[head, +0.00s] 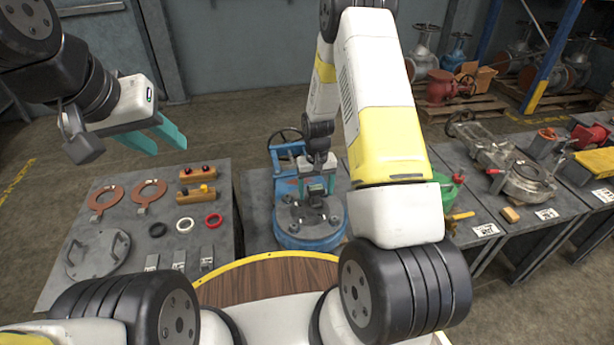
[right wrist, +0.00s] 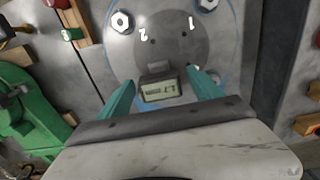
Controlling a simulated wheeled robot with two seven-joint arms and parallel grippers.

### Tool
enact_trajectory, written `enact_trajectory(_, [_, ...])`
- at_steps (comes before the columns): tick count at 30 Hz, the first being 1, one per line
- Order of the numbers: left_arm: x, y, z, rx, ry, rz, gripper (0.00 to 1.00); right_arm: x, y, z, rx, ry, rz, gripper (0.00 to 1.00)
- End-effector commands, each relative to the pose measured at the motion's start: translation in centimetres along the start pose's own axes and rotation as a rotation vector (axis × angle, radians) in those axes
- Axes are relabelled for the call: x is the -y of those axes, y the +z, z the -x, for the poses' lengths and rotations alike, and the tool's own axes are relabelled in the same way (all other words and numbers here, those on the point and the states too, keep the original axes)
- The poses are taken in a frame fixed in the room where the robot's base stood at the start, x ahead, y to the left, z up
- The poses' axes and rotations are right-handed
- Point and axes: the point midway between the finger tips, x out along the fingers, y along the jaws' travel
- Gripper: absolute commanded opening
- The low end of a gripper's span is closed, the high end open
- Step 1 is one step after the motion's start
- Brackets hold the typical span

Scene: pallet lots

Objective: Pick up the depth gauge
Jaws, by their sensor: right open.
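The depth gauge (right wrist: 160,89) is a small grey block with a lit digital display, standing on the round metal flange face (right wrist: 185,45) in the right wrist view. In the head view the gauge (head: 316,189) sits on top of the blue valve body (head: 312,236). My right gripper (right wrist: 165,86) is open, with its teal fingers on either side of the gauge; whether they touch it I cannot tell. The right gripper also shows over the valve in the head view (head: 317,187). My left gripper (head: 168,140) is open and empty, raised above the floor at the upper left.
A grey table (head: 130,255) at left holds copper rings, a round cover plate, small rings and wooden blocks. Further tables at right carry valve parts and labels. A green object (right wrist: 25,115) lies left of the flange in the wrist view. Pallets with valves stand at the back right.

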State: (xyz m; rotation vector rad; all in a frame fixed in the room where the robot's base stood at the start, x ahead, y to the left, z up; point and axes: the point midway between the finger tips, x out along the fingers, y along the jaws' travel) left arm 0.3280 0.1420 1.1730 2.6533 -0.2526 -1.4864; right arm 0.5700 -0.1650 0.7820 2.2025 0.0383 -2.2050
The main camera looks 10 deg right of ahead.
Motion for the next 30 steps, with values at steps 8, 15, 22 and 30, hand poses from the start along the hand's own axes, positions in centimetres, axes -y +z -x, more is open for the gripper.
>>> enact_trajectory(8, [0.0, 0.0, 0.0, 0.0, 0.0, 0.0, 0.36, 0.1, -0.1, -2.4, -0.002, 0.0, 0.0, 0.75])
enact_trajectory(15, [0.0, 0.0, 0.0, 0.0, 0.0, 0.0, 0.36, 0.1, -0.1, -2.3, -0.001, 0.0, -0.001, 0.61])
enact_trajectory(22, [0.0, 0.0, 0.0, 0.0, 0.0, 0.0, 0.36, 0.1, 0.0, -2.3, -0.001, 0.0, 0.0, 0.16])
enact_trajectory(30, [0.0, 0.0, 0.0, 0.0, 0.0, 0.0, 0.36, 0.1, -0.1, -2.3, -0.002, 0.0, 0.0, 0.0])
